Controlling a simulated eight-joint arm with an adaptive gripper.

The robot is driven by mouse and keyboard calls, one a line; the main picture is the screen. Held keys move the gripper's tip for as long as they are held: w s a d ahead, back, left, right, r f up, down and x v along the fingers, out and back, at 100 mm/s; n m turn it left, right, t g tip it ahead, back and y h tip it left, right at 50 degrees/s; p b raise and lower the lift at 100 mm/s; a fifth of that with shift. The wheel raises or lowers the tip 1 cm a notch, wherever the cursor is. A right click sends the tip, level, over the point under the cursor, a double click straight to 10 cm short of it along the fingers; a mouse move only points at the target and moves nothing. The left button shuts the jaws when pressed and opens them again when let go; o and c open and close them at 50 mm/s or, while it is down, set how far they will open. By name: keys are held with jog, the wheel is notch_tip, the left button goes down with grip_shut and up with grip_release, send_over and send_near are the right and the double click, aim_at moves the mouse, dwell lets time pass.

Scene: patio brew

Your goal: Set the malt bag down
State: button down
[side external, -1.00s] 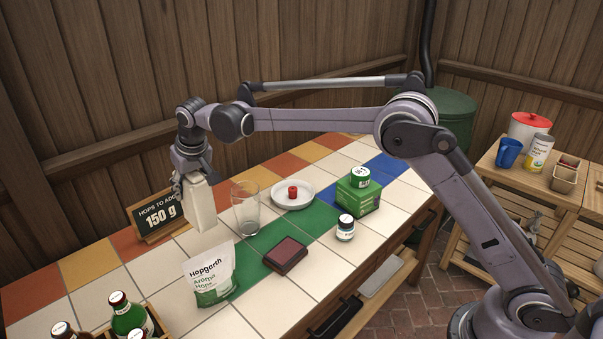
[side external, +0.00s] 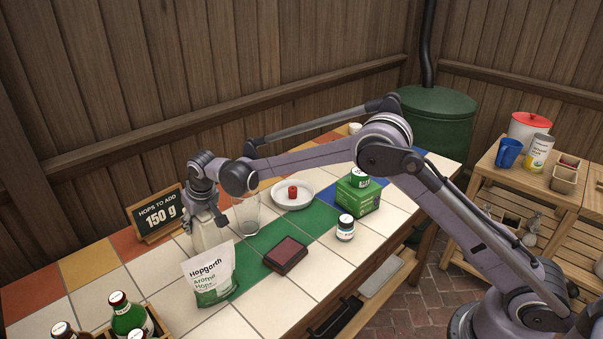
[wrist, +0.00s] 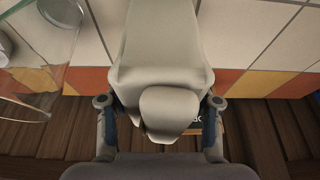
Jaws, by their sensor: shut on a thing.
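The malt bag (side external: 205,236) is a plain pale, off-white bag. It is upright at the tiled counter (side external: 155,264), between the hops sign and the clear glass. Its lower edge is partly behind the Hopgarth pouch, and I cannot tell whether it touches the tiles. My gripper (side external: 207,213) is shut on the bag's upper part. In the wrist view the bag (wrist: 160,50) fills the middle, with a finger of my gripper (wrist: 160,105) on each side.
The clear glass (side external: 246,216) stands close right of the bag. The Hopgarth pouch (side external: 210,275) is in front, and the hops sign (side external: 157,215) behind left. A bottle crate (side external: 160,329) is at front left. A dark red pad (side external: 286,255) lies right. White tiles at left are bare.

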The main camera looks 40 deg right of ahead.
jog(key=shift+f, duration=0.1)
jog(key=shift+c, duration=2.4)
grip_release()
jog(key=shift+f, duration=0.1)
jog(key=v, duration=1.2)
jog(key=s+d+r+t, duration=0.1)
jog(key=s+d+r, duration=0.35)
jog(key=s, duration=0.25)
jog(key=s+d+r, duration=0.4)
jog(key=s+d, duration=0.2)
jog(key=s, duration=0.1)
jog(key=s+d+f+t, duration=0.1)
jog(key=s+d+f, duration=0.1)
jog(key=s, duration=0.7)
jog(key=s+d+f, duration=0.3)
jog(key=s+d, duration=0.2)
jog(key=s, duration=0.4)
jog(key=shift+s+d+f+t, duration=0.2)
jog(key=shift+s+d+t, duration=0.05)
jog(key=shift+s+t, duration=0.15)
